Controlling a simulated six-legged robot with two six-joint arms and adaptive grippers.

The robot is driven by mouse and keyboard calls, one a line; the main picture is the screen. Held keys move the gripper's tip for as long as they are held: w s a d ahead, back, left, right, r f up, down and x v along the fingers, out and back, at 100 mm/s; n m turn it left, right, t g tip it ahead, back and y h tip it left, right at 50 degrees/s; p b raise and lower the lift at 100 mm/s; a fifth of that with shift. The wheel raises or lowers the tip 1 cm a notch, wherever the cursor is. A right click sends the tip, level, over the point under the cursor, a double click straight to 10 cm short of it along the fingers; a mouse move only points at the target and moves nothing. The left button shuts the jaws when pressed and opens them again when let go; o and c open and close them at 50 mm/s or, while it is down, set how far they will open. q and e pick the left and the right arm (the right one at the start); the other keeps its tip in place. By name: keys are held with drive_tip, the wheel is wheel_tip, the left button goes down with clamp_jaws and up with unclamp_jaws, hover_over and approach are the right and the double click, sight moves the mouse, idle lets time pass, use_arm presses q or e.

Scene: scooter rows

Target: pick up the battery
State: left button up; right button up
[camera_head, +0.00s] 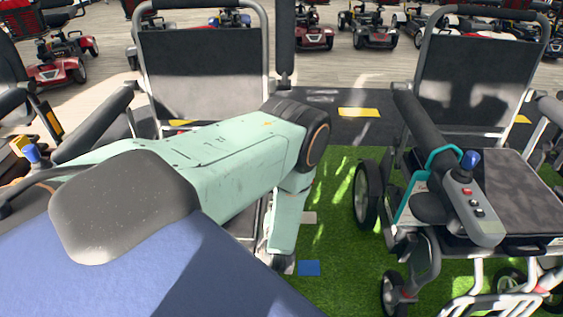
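I cannot make out a battery for certain. My mint-green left arm comes in from the left, crosses in front of a wheelchair and bends down at a dark elbow joint. Its lower end, with what seems to be my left gripper (280,263), is low over the grass; the fingers are too small and hidden to read. A small flat blue square (309,267) lies on the grass just right of it; I cannot tell what it is. My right gripper is not in view.
A powered wheelchair (520,190) with a joystick control box (473,208) stands at the right. Another wheelchair (205,75) stands behind my arm. Green turf (335,210) lies between them. Scooters, including a red one (55,65), line the back.

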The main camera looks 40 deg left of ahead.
use_arm(q)
clamp_jaws()
idle(0.4)
drive_tip(key=shift+w+r, duration=0.1)
